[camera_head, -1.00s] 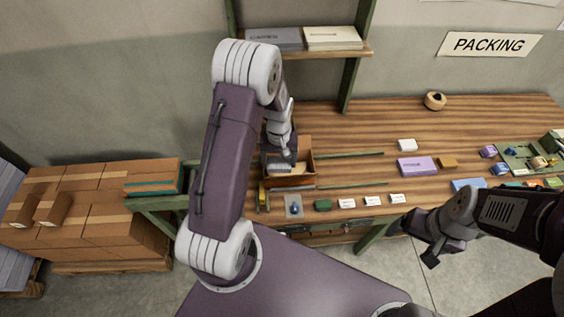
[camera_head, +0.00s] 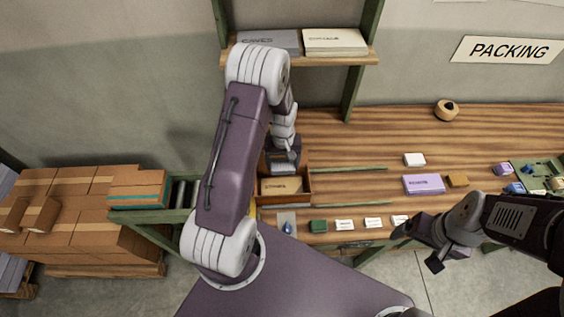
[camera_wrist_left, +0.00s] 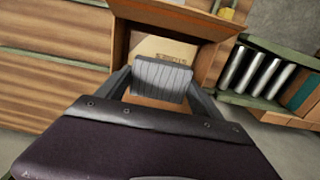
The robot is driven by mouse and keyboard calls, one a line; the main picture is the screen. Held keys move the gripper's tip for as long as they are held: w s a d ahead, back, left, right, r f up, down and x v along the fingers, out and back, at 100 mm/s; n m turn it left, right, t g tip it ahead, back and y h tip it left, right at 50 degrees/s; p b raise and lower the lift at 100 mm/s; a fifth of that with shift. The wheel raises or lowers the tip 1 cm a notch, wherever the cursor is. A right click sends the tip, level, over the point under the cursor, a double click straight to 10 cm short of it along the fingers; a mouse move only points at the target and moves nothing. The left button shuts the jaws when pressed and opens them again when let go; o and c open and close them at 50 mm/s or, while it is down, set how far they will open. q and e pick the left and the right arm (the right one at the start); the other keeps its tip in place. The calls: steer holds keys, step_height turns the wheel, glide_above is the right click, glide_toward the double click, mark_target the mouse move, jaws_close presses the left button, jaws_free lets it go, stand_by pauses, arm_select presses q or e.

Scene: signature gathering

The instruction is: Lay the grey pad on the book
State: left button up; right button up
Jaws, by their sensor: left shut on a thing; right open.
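The grey pad (camera_wrist_left: 162,78) is ribbed and sits between the two fingers of my left gripper (camera_wrist_left: 163,84), which is shut on it. In the head view, my left gripper (camera_head: 284,158) is over the back part of an open brown box (camera_head: 308,186). The book (camera_head: 281,185) is tan with dark lettering and lies inside the box. It also shows in the left wrist view (camera_wrist_left: 160,48), partly hidden behind the pad. I cannot tell whether the pad touches the book. My right gripper (camera_head: 420,247) is open, in front of the table's front edge.
The wooden table (camera_head: 360,135) holds a purple box (camera_head: 424,184), white cards (camera_head: 345,225), a green block (camera_head: 318,226) and a tape roll (camera_head: 446,110). A roller conveyor (camera_head: 182,193) and stacked cartons (camera_head: 75,210) stand left. A shelf (camera_head: 305,60) is above. The table's back middle is clear.

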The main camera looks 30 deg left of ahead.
arm_select(q)
step_height(320, 180, down, 5)
steer(key=s+b, duration=0.2)
steer(key=b, duration=0.5)
glide_above(282, 187)
step_height(282, 187, down, 5)
steer(key=shift+w+f, duration=0.1)
steer(key=shift+w, duration=0.05)
steer(key=shift+f+b, duration=0.35)
steer(key=shift+b, duration=0.1)
steer(key=shift+s+f, duration=0.25)
steer(key=shift+f, duration=0.05)
arm_select(e)
step_height(282, 187, down, 9)
steer(key=s, duration=0.1)
arm_select(q)
steer(key=shift+w, duration=0.15)
steer(key=shift+f+b, duration=0.15)
steer(key=shift+b, duration=0.2)
arm_select(e)
steer(key=shift+d+f, duration=0.1)
arm_select(q)
steer(key=shift+f+b, duration=0.45)
steer(key=shift+f, duration=0.15)
arm_select(e)
steer(key=shift+f, duration=0.45)
arm_select(q)
steer(key=o, duration=1.4)
steer(key=shift+c, duration=0.2)
